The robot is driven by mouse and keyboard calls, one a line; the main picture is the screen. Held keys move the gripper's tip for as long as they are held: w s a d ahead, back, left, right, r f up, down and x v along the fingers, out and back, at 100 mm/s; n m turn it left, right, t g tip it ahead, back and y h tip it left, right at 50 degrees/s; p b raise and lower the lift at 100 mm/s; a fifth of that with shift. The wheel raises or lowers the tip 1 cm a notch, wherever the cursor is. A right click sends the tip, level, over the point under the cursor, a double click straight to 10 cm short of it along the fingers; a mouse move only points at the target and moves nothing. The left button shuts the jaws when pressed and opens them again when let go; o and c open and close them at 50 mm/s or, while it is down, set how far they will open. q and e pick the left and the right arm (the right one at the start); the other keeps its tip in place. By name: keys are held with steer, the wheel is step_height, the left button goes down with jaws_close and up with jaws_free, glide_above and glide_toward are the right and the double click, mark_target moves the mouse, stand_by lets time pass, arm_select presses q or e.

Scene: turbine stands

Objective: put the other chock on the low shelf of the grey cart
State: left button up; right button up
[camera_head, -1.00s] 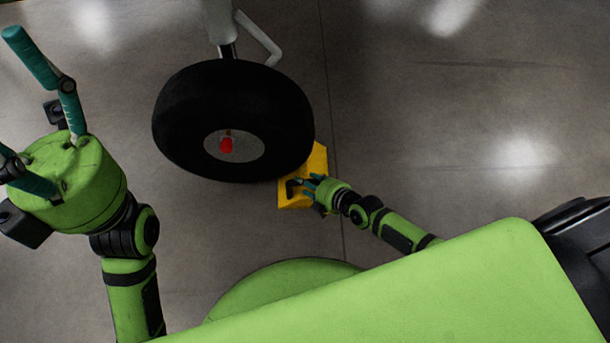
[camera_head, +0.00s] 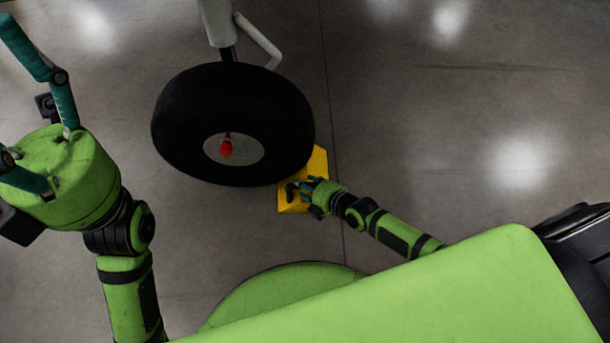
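The yellow chock (camera_head: 318,163) lies on the floor against the lower right side of the black wheel (camera_head: 190,110). My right gripper (camera_head: 297,189) is at the chock, its fingers over the chock's near part. The fingers are small here and overlap a dark part of the chock, so I cannot tell whether they are closed on it. My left gripper (camera_head: 12,100) is raised close to the camera at the left, fingers spread wide and empty; one finger is partly cut off by the picture edge. The grey cart is not in view.
A pale landing-gear strut (camera_head: 217,22) with a bent white bar (camera_head: 260,42) rises from the wheel. A red part (camera_head: 226,148) sits at the wheel hub. The concrete floor (camera_head: 440,140) to the right is clear.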

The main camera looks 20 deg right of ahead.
steer(key=shift+s+f, duration=0.35)
steer(key=shift+s, duration=0.05)
jaws_close()
steer(key=shift+w+a+r, duration=0.1)
steer(key=shift+w+r, duration=0.05)
steer(key=shift+r, duration=0.15)
steer(key=shift+d, duration=0.2)
steer(key=shift+s+d+r, duration=0.1)
steer(key=shift+s+d, duration=0.1)
steer(key=shift+d, duration=0.45)
steer(key=shift+s+d+r, duration=0.1)
steer(key=shift+s+d, duration=0.05)
steer(key=shift+d, duration=0.45)
steer(key=shift+s+d+r, duration=0.15)
steer(key=shift+d+r, duration=0.05)
steer(key=shift+d, duration=0.6)
steer(key=shift+s+d+r, duration=0.1)
steer(key=shift+d+r, duration=0.1)
steer(key=shift+d, duration=0.6)
